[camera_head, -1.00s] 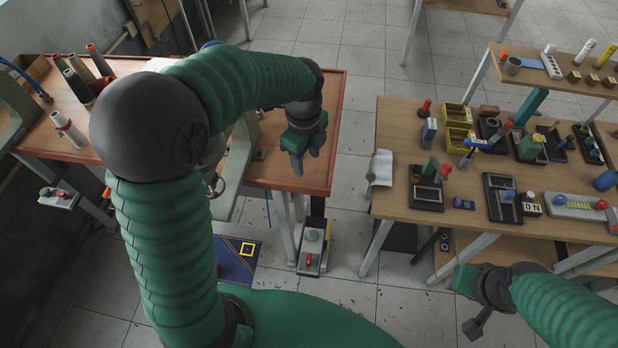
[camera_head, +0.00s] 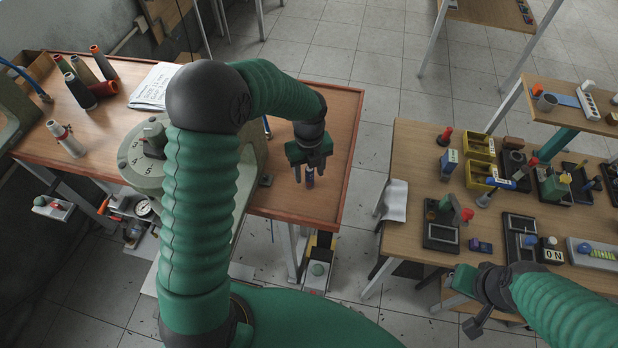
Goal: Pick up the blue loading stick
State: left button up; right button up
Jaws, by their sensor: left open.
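My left gripper (camera_head: 309,166) is open and points down over the right part of the left table (camera_head: 330,110). A small, short bluish stick-like thing (camera_head: 309,180) shows just below its fingertips. It is too small to tell whether it is between the fingers or touching them. My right gripper (camera_head: 466,303) is low, in front of the right table; its jaw state is unclear.
The left table holds a green machine (camera_head: 147,155), several thread cones (camera_head: 82,68) and a paper (camera_head: 155,86). The right table (camera_head: 415,150) holds yellow bins (camera_head: 480,146), dark fixtures (camera_head: 441,234) and a white cloth (camera_head: 396,200). A floor gap separates the tables.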

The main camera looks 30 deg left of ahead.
aim_at(309, 178)
pick_arm(q)
jog(key=f, duration=0.3)
jog(key=shift+a+f, duration=0.1)
jog(key=shift+a, duration=0.2)
jog(key=shift+d+f, duration=0.15)
jog(key=shift+d+r, duration=0.2)
jog(key=shift+d, duration=0.45)
jog(key=c, duration=0.5)
jog(key=shift+a, duration=0.25)
jog(key=c, duration=0.5)
jog(key=shift+s+a+f, duration=0.1)
jog(key=shift+a, duration=0.1)
grip_shut()
pick_arm(e)
jog(key=shift+r, duration=0.25)
